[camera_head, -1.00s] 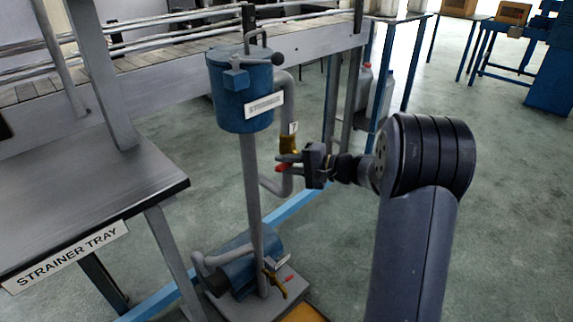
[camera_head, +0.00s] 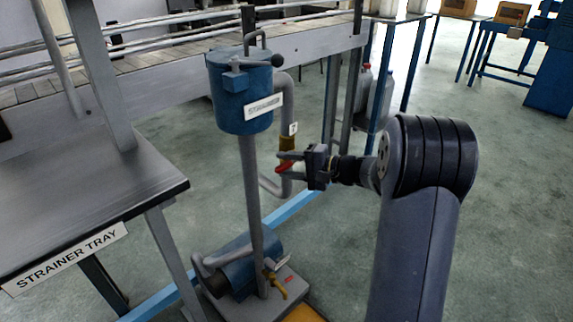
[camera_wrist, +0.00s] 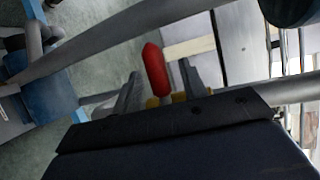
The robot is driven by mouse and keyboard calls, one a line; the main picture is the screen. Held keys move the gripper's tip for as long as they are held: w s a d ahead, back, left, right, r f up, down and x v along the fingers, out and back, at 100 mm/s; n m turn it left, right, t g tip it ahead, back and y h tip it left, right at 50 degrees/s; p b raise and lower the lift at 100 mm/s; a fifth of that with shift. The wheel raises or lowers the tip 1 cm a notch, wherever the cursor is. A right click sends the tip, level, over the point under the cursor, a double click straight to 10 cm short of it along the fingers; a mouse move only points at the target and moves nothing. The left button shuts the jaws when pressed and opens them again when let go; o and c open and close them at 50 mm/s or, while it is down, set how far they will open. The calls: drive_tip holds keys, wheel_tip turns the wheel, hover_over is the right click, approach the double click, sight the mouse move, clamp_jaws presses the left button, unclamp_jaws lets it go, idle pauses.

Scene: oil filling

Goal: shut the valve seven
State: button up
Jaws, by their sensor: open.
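Valve seven (camera_head: 287,146) is a brass body on the grey pipe beside the blue strainer, with a small "7" tag (camera_head: 293,128) above it. Its red handle (camera_head: 285,168) points left and slightly down in the head view. My gripper (camera_head: 284,162) is open at the valve, with its fingers either side of the red handle. In the wrist view the red handle (camera_wrist: 155,68) stands between the two fingers (camera_wrist: 160,88), apart from both as far as I can see. Part of the brass body is hidden behind my gripper.
The blue strainer canister (camera_head: 240,95) stands on a post left of the valve. A pump (camera_head: 250,262) with a yellow lower valve (camera_head: 277,287) sits below. The strainer tray table (camera_head: 80,200) is at the left. Open floor lies to the right.

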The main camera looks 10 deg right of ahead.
drive_tip(key=p+v, duration=0.2)
drive_tip(key=v, duration=0.8)
drive_tip(key=b+x, duration=0.2)
drive_tip(key=x, duration=0.8)
drive_tip(key=shift+w+a+f, duration=0.1)
drive_tip(key=shift+a, duration=0.1)
